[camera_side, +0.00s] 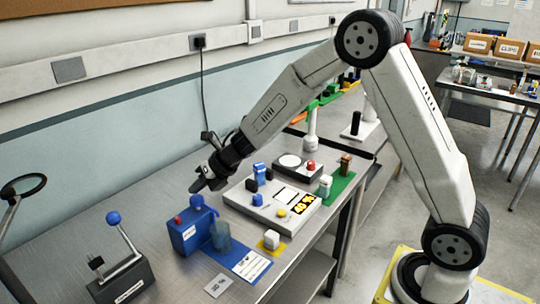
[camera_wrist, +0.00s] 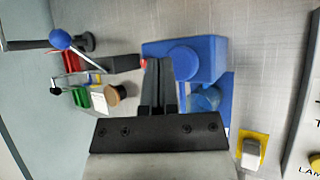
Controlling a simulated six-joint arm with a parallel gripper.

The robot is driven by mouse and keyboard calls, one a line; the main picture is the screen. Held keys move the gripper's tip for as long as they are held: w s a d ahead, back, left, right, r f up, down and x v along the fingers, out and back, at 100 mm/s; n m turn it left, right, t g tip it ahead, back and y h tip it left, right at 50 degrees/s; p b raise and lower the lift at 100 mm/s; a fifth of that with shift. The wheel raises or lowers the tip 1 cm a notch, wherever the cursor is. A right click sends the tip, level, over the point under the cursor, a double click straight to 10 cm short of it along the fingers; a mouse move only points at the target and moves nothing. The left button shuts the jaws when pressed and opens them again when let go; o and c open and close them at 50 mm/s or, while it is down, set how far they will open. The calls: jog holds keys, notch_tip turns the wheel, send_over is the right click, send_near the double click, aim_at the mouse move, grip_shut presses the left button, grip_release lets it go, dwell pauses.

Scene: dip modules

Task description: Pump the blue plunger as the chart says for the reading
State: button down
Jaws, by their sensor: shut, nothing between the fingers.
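The blue plunger (camera_side: 196,201) has a round top and stands on the blue pump box (camera_side: 183,236). Its round top also shows in the wrist view (camera_wrist: 186,63). A translucent blue cup (camera_side: 220,237) stands on a blue mat beside the box. A white chart card (camera_side: 251,266) lies on the mat's front part; its print is too small to read. My gripper (camera_side: 196,187) is shut and empty above the box. In the wrist view its fingers (camera_wrist: 158,62) overlap the box, left of the plunger top.
A lever with a blue ball (camera_side: 113,218) stands at the left. A white block on a yellow pad (camera_side: 271,240) and a small label card (camera_side: 217,285) lie in front. A green mat (camera_side: 338,187) with small items is at the right. Bare metal table lies left of the box.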

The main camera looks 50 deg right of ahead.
aim_at(200, 198)
jog(key=shift+f, duration=1.4)
dwell(1.6)
jog(key=shift+r, duration=0.1)
dwell(0.3)
jog(key=shift+r, duration=1.3)
jog(key=shift+r, duration=2.5)
